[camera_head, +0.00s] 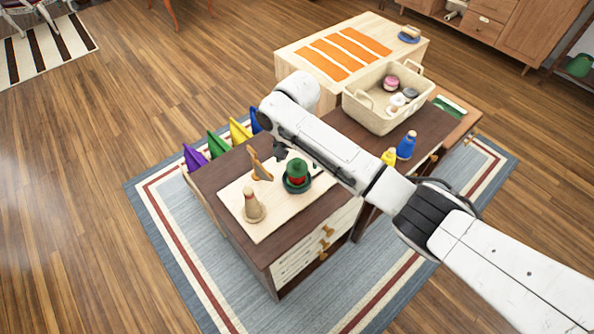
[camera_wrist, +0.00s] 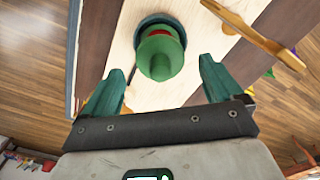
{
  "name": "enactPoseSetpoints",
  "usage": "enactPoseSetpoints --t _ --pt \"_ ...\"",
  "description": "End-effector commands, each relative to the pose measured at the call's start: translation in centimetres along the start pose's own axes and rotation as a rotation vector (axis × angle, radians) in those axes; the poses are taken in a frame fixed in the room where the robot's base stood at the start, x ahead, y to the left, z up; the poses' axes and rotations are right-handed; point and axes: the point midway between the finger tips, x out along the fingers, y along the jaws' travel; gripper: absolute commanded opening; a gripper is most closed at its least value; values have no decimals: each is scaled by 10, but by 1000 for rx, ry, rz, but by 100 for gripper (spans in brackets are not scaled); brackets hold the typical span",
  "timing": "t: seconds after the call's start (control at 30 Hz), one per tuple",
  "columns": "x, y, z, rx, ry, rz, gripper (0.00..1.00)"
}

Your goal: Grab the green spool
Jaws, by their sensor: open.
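The green spool (camera_head: 297,168) stands upright on a pale board (camera_head: 262,222) on the dark-topped cabinet. A red band shows below its green top, and a dark round base is under it. In the wrist view the green spool (camera_wrist: 160,55) is near the top centre, beyond and between my fingertips. My gripper (camera_wrist: 162,68) is open, with one teal finger on each side of the spool's line. Nothing is between the fingers that I can see as held. In the head view my arm hides part of the gripper and the board's back edge.
A tan wooden peg (camera_head: 253,206) stands at the board's front left, and a wooden piece (camera_head: 260,166) is left of the spool. Yellow and blue bottles (camera_head: 405,146) stand right of my arm. A cream basket (camera_head: 387,112) with several items stands behind.

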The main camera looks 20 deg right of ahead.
Motion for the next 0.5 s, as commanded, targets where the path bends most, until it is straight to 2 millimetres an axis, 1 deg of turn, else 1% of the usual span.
enactPoseSetpoints --t 0.03,0.17,0.4,0.43,0.5 --pt "7 1 0 0 -1 2 93" --pt "18 0 0 0 1 1 93" --pt "20 0 0 -1 1 -1 93" --pt "20 0 0 -1 1 -1 92" --pt "20 0 0 -1 1 -1 85"
